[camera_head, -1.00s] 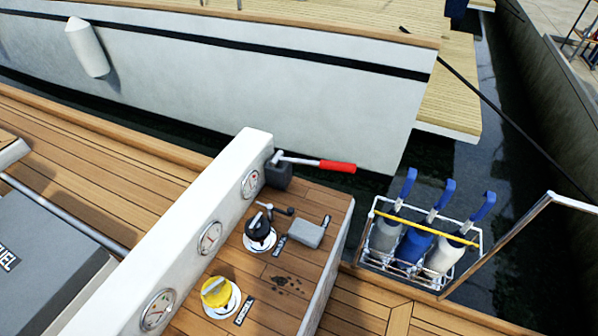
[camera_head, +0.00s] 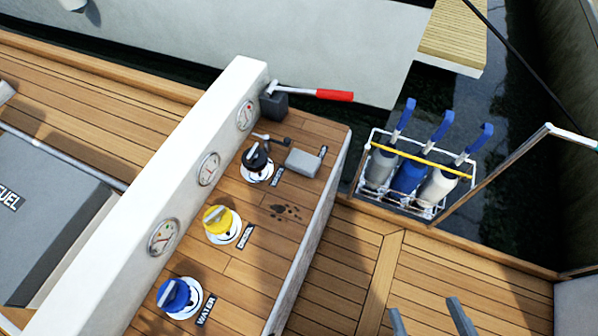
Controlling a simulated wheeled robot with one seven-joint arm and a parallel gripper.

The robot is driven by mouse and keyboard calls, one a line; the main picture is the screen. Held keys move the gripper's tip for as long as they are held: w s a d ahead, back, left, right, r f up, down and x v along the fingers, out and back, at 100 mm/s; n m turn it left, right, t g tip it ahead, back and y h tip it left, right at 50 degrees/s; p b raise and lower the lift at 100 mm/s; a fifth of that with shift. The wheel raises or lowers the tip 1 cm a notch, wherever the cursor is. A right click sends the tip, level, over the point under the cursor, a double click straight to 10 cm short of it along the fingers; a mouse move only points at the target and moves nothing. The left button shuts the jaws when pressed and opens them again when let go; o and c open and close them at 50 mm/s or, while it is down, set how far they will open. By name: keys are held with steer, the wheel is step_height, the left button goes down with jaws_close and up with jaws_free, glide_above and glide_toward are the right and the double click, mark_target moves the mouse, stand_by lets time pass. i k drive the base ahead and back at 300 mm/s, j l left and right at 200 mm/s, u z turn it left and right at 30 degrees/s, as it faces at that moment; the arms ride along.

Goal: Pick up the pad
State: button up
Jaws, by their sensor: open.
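The pad (camera_head: 302,163) looks like a small light-grey block. It lies flat on the wooden console top (camera_head: 235,270), just right of the black filler cap (camera_head: 256,157) and its small dark handle. My gripper (camera_head: 430,318) shows only as two grey fingertips at the bottom edge, right of the console. The fingertips are apart with nothing seen between them. They are well away from the pad, lower and to the right in the picture. The rest of the gripper is out of frame.
A red-handled tool (camera_head: 318,94) rests on a dark block behind the pad. Yellow (camera_head: 219,221) and blue (camera_head: 174,295) caps stand nearer. A white gauge wall (camera_head: 190,190) borders the console's left. A wire rack (camera_head: 410,205) holds blue-handled bottles at right. Dark spots mark the wood near the pad.

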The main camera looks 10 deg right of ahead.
mark_target(301, 162)
steer(key=k+u, duration=0.1)
steer(key=k, duration=0.55)
steer(key=u, duration=1.65)
steer(key=l+u, duration=0.15)
steer(key=l, duration=0.3)
steer(key=k+l+u, duration=0.2)
steer(key=l, duration=0.25)
steer(key=l+u, duration=0.15)
steer(key=l, duration=0.3)
steer(key=l+u, duration=0.2)
steer(key=l, duration=0.2)
steer(key=k+l, duration=0.1)
steer(key=l, duration=0.35)
steer(key=k+l, duration=0.15)
steer(key=l, duration=0.25)
steer(key=k+l, duration=0.1)
steer(key=l, duration=0.3)
steer(key=k+l, duration=0.1)
steer(key=l, duration=0.35)
steer(key=i, duration=0.4)
